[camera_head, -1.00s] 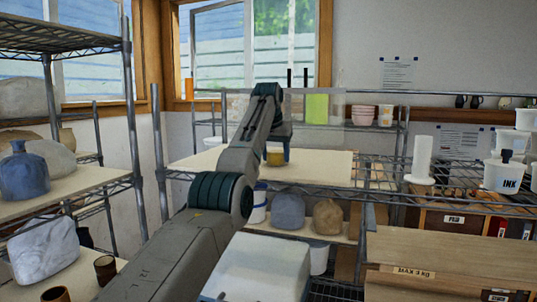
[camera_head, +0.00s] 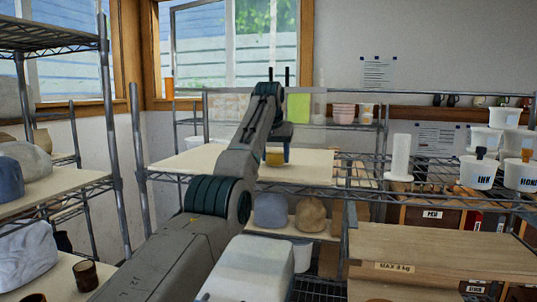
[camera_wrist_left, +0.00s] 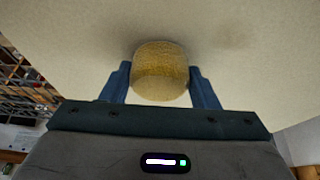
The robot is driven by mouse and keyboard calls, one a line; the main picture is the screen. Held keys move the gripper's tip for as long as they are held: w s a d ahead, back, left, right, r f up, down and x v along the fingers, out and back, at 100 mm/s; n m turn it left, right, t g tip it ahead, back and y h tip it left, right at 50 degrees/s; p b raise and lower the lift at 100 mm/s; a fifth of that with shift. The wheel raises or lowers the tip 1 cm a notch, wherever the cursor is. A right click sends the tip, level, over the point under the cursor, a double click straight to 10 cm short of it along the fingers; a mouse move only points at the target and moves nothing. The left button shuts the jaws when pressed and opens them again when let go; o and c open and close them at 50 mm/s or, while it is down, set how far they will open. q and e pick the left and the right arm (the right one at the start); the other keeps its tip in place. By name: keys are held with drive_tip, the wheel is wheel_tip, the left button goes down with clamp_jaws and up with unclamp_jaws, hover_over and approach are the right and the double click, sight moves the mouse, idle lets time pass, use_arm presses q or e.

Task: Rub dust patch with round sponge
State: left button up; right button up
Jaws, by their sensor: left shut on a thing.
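The round sponge (camera_wrist_left: 160,75) is yellow and porous, held between the two blue fingers of my left gripper (camera_wrist_left: 162,84) in the left wrist view. In the head view the sponge (camera_head: 274,157) shows at the end of my left arm, over the cream board (camera_head: 195,162) on the wire shelf. My left gripper (camera_head: 275,154) is shut on it. The dust patch (camera_wrist_left: 225,36) seems to be the faint darker smudge on the board around and beyond the sponge. Whether the sponge touches the board is hard to tell. My right gripper is not in view.
A white cylinder (camera_head: 400,157) stands on the wire shelf to the right, with white tubs (camera_head: 478,172) beyond it.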

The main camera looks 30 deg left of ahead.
use_arm(q)
drive_tip(key=shift+w+d, duration=0.2)
drive_tip(key=shift+d, duration=0.6)
drive_tip(key=shift+d+f, duration=0.1)
drive_tip(key=shift+d, duration=0.1)
drive_tip(key=shift+s+a, duration=0.25)
drive_tip(key=shift+a, duration=0.95)
drive_tip(key=shift+s+a, duration=0.3)
drive_tip(key=shift+a, duration=0.95)
drive_tip(key=shift+s+a, duration=0.25)
drive_tip(key=shift+a, duration=0.95)
drive_tip(key=shift+s+a, duration=0.2)
drive_tip(key=shift+a, duration=0.5)
drive_tip(key=shift+s+a, duration=0.15)
drive_tip(key=shift+a, duration=0.5)
drive_tip(key=shift+s+a, duration=0.2)
drive_tip(key=shift+a, duration=0.35)
drive_tip(key=shift+d, duration=0.1)
